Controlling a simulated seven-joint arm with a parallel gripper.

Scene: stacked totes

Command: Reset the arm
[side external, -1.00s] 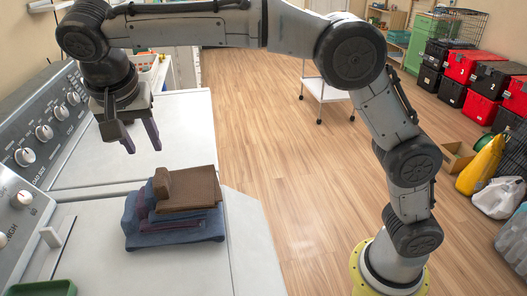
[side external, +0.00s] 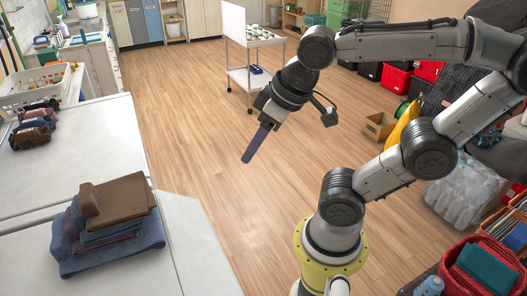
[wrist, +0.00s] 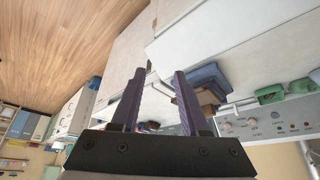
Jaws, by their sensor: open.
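My gripper (side external: 262,142) hangs over open wooden floor, to the right of the white machine tops, with its fingers pointing down and to the left. In the wrist view its two purple fingers (wrist: 157,90) stand apart with nothing between them, so it is open and empty. A stack of folded cloth (side external: 115,222), blue and dark red with brown on top, lies on the near machine top, well apart from my gripper. The stack's blue and brown cloth also shows in the wrist view (wrist: 209,78), beyond the right finger.
The white machine tops (side external: 85,150) run along the left. More folded cloths (side external: 33,130) and a white basket (side external: 28,88) are at the far left. A white cart (side external: 247,52) stands behind my gripper. A red basket (side external: 470,265) is at the lower right. The middle floor is clear.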

